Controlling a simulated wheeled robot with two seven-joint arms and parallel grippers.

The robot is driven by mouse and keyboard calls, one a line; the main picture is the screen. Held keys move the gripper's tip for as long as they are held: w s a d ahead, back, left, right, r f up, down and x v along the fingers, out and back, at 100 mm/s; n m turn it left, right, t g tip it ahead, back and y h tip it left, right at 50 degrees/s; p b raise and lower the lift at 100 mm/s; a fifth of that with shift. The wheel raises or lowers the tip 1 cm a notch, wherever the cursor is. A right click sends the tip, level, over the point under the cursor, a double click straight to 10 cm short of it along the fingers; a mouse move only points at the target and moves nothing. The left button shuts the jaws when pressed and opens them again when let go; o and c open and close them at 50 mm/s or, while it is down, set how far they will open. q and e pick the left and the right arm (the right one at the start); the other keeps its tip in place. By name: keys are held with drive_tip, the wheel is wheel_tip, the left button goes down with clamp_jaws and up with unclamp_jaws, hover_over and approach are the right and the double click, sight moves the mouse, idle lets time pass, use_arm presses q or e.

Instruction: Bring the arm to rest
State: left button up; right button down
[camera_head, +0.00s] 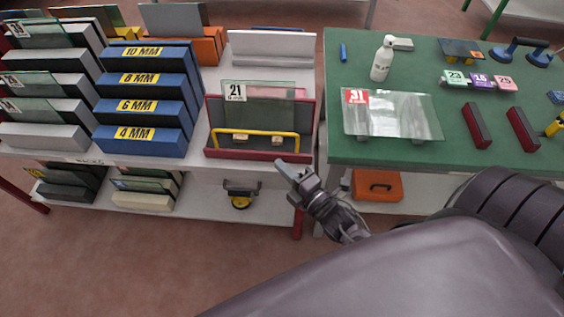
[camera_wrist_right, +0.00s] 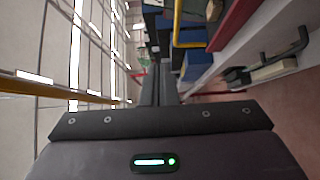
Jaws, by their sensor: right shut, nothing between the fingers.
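My right gripper (camera_head: 289,171) shows in the head view just in front of the table edge, below the red rack (camera_head: 262,156) that holds glass pane 21 (camera_head: 258,106). Its fingers are closed together with nothing between them. In the right wrist view the two dark fingers (camera_wrist_right: 159,84) lie side by side, and the red rack's wall (camera_wrist_right: 232,24) is at the upper right. My right arm comes in from the lower right of the head view. My left gripper is not in view.
Blue graded racks (camera_head: 145,107) stand on the white table at left. The green-topped table (camera_head: 455,152) at right carries glass pane 31 (camera_head: 405,115), a white spray bottle (camera_head: 382,62) and red blocks (camera_head: 476,125). An orange case (camera_head: 376,186) sits on the lower shelf. Floor at lower left is clear.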

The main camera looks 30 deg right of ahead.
drive_tip(key=shift+f, duration=0.1)
drive_tip(key=s+d+f+m+g+h, duration=0.1)
drive_tip(key=s+d+f+m+g, duration=0.2)
drive_tip(key=f, duration=0.7)
drive_tip(key=s+d+f+m+g+h, duration=0.2)
drive_tip(key=s+d+f+m+g, duration=0.15)
drive_tip(key=f, duration=0.65)
drive_tip(key=s+d+f+m+g+h, duration=0.1)
drive_tip(key=s+d+f+m+g, duration=0.2)
drive_tip(key=f, duration=0.7)
drive_tip(key=s+a+f+m+g, duration=0.3)
drive_tip(key=s+f, duration=0.4)
drive_tip(key=s, duration=0.4)
drive_tip(key=s+a+f+m+g, duration=0.4)
drive_tip(key=s+f, duration=0.3)
drive_tip(key=s, duration=0.4)
drive_tip(key=shift+s+a+f+m+y, duration=0.15)
drive_tip(key=shift+a+f+m+y, duration=0.15)
drive_tip(key=shift+a+m, duration=0.4)
